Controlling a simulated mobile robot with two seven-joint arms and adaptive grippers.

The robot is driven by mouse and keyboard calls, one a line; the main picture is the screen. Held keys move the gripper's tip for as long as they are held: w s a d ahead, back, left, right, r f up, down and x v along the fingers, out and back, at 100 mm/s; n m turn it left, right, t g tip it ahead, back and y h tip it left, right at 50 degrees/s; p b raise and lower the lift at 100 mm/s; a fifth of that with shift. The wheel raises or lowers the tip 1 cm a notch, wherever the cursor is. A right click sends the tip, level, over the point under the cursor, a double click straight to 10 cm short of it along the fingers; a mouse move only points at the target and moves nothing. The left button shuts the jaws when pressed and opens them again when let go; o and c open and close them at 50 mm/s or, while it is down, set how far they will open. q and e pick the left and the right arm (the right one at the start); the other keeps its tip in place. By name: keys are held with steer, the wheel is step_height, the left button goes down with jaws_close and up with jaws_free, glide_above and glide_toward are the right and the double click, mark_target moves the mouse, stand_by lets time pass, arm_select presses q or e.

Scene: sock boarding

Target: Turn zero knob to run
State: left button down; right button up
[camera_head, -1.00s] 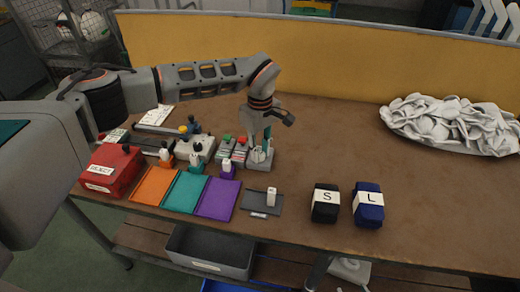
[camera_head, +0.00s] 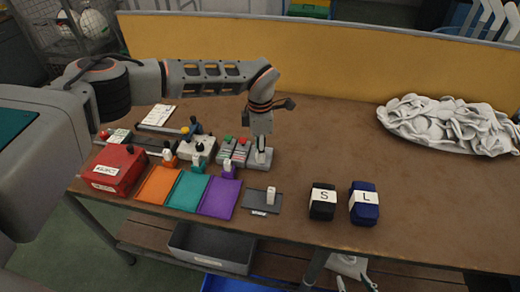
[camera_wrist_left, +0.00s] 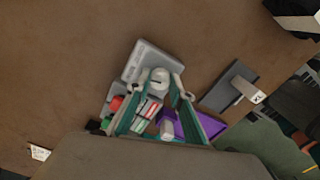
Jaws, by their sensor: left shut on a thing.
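The knob (camera_wrist_left: 158,80) is a small pale round piece with a dark mark, on a grey box (camera_wrist_left: 147,52) in the left wrist view. In the head view the grey box (camera_head: 259,163) sits at the right end of the row of devices. My left gripper (camera_head: 262,145) points straight down over this box. Its fingers (camera_wrist_left: 160,90) are shut on the knob, one on each side. The fingers hide most of the knob in the head view, and the setting it points to cannot be read. My right gripper is not in view.
Beside the box are a unit with red and green buttons (camera_head: 241,150), a purple mat (camera_head: 219,199), a dark plate with a white lever (camera_head: 270,196) and a red box (camera_head: 112,172). Black S (camera_head: 323,203) and blue L (camera_head: 364,206) bundles stand right. White socks (camera_head: 447,125) lie far right.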

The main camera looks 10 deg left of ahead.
arm_select(q)
steer(key=n, duration=0.4)
steer(key=shift+n+p, duration=0.3)
steer(key=shift+n, duration=0.3)
steer(key=c, duration=1.8)
jaws_free()
step_height(320, 180, up, 12)
steer(key=shift+r, duration=0.1)
